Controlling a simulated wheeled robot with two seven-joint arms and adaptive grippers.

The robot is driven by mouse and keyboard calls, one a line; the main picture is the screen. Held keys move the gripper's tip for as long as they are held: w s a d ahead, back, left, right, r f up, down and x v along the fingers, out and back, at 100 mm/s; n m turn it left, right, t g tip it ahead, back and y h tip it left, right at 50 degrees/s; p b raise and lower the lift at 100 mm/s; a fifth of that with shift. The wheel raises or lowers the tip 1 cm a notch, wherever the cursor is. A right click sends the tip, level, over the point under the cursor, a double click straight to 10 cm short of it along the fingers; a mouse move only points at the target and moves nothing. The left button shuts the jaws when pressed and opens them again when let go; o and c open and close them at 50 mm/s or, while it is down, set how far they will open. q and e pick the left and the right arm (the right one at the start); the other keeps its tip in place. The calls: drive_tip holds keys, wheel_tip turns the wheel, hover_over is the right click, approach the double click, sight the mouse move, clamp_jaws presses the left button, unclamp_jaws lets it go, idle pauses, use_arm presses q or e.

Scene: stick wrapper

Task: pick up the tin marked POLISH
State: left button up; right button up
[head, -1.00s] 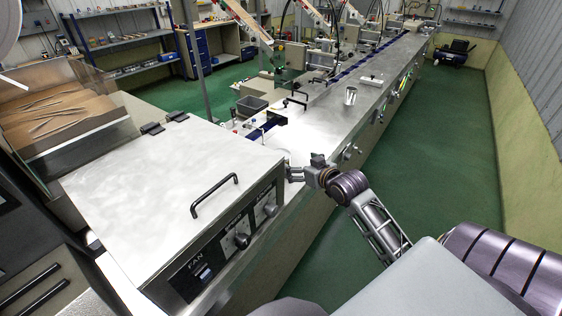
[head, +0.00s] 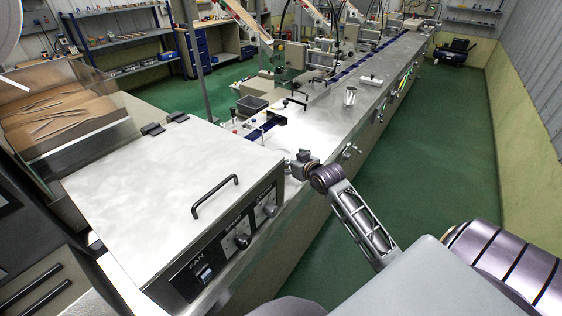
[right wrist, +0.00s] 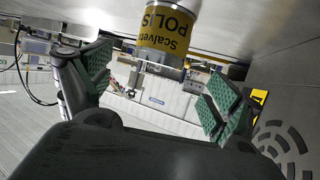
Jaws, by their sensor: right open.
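The tin (right wrist: 166,30) shows at the top middle of the right wrist view. It has a yellow label with upside-down lettering that reads "POLIS", the rest cut off, and a metal rim. My right gripper (right wrist: 155,88) is open, its green-padded fingers wide apart. The tin appears ahead of the fingers, between their two sides, and no finger visibly touches it. In the head view my right gripper (head: 299,162) is small, over the bench edge just right of the FAN unit. I cannot make out the tin there. My left gripper is not in view.
The FAN unit (head: 165,190) with its black handle (head: 214,196) stands close to the left of my right gripper. A silver cup (head: 350,96) and a grey bin (head: 251,105) stand farther along the bench (head: 310,125).

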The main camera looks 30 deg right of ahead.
drive_tip(key=shift+w, duration=0.2)
idle(0.3)
drive_tip(key=shift+r+p+x, duration=0.25)
drive_tip(key=shift+p+x, duration=0.25)
drive_tip(key=shift+x, duration=2.1)
drive_tip(key=shift+d+f, duration=0.1)
drive_tip(key=shift+d, duration=0.05)
drive_tip(key=c, duration=1.3)
drive_tip(key=shift+r, duration=0.2)
wheel_tip(320, 180, up, 10)
drive_tip(key=shift+b, duration=0.35)
drive_tip(key=shift+f, duration=0.15)
